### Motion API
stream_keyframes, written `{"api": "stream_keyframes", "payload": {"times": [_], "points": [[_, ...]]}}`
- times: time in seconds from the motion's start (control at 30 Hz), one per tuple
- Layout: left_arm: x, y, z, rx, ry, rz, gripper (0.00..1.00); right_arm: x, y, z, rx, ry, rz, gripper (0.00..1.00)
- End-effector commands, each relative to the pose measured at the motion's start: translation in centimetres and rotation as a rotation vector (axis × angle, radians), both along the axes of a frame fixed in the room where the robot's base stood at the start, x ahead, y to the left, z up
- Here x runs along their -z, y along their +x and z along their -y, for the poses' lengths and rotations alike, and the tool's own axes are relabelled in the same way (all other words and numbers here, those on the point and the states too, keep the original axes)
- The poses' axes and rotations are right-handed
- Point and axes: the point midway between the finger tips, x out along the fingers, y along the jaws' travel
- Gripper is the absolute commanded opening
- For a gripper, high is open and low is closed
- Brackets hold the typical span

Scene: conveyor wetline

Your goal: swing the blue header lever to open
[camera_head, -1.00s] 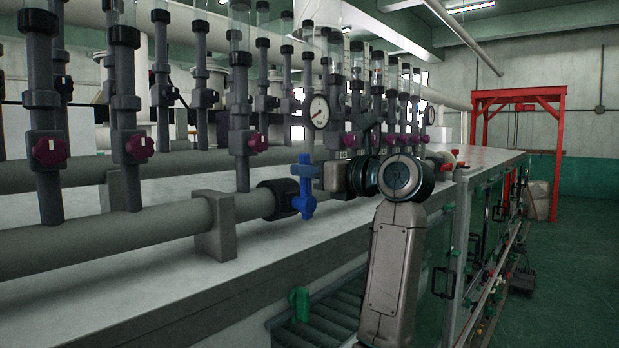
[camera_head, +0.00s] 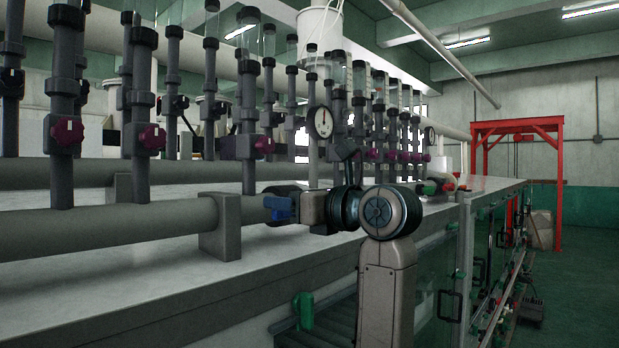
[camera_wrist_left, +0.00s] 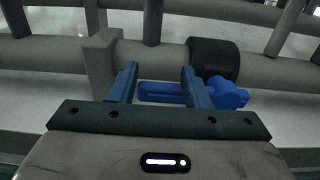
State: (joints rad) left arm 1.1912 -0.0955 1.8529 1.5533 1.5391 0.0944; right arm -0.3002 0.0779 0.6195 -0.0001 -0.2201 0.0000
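The blue header lever (camera_wrist_left: 160,93) lies level along the grey header pipe (camera_wrist_left: 160,52) in the left wrist view. Its hub (camera_wrist_left: 228,93) is at the right, below the black valve body (camera_wrist_left: 214,60). My left gripper (camera_wrist_left: 158,70) is open, its two blue fingers apart. The lever arm shows between the fingers, and the right finger crosses in front of it near the hub. Contact cannot be told. In the head view my left gripper (camera_head: 285,208) is at the valve, and its wrist hides part of it. My right gripper is not in view.
Upright grey pipes with purple knobs (camera_head: 152,137) stand behind the header. A round gauge (camera_head: 323,121) is above my wrist. A pipe support block (camera_head: 220,228) stands left of the valve. The bench top (camera_head: 150,275) runs below. Open floor lies at the right.

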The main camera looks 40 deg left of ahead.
Motion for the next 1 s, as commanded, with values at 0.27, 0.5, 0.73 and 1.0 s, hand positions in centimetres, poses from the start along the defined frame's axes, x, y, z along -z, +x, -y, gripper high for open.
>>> {"api": "stream_keyframes", "payload": {"times": [0.27, 0.5, 0.73, 1.0], "points": [[0.0, 0.3, 0.1, 0.007, -0.001, -0.003, 0.43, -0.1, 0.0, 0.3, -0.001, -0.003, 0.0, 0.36], [-0.1, 0.3, 0.1, 0.008, 0.001, -0.002, 0.43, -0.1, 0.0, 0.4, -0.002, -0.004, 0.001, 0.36], [0.0, 0.3, 1.6, 0.012, -0.001, 0.0, 0.43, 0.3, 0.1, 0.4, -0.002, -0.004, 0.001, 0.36], [0.2, 0.1, 4.4, 0.013, -0.004, -0.004, 0.43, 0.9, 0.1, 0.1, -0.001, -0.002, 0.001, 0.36]]}}
